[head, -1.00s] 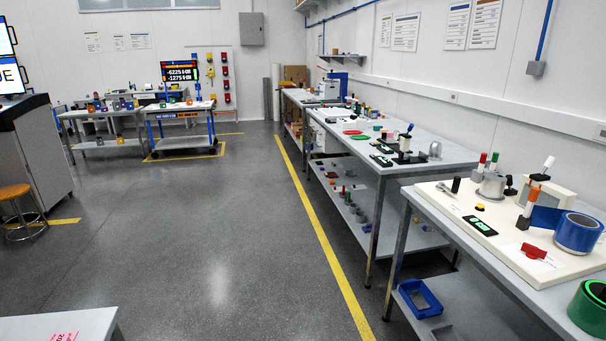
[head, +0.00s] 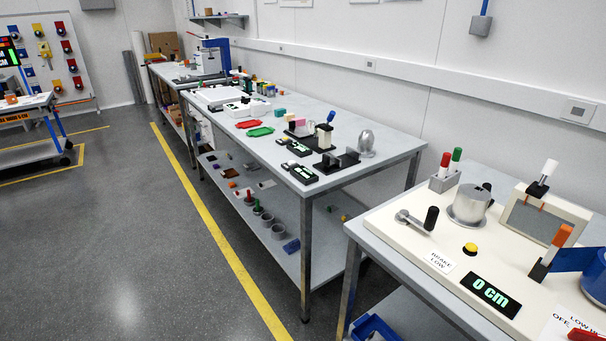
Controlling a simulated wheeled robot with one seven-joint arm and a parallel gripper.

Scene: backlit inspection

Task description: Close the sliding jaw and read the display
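Several displays are in view, and I cannot tell for sure which belongs to the sliding jaw. On the middle table, black blocks that look like a jaw fixture (head: 337,160) stand on a dark base, with a small black display (head: 303,173) showing green characters in front. A second small display (head: 298,148) lies just behind it. Both are too small to read surely, and the gap between the blocks is unclear. My gripper is not in view.
The nearest cream board (head: 390,222) carries a black-knobbed lever (head: 416,220), a silver pot (head: 470,205), a yellow button (head: 470,248) and an orange-topped handle (head: 556,245). A silver dome (head: 366,143) stands beside the fixture. The floor left of the yellow line (head: 210,220) is clear.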

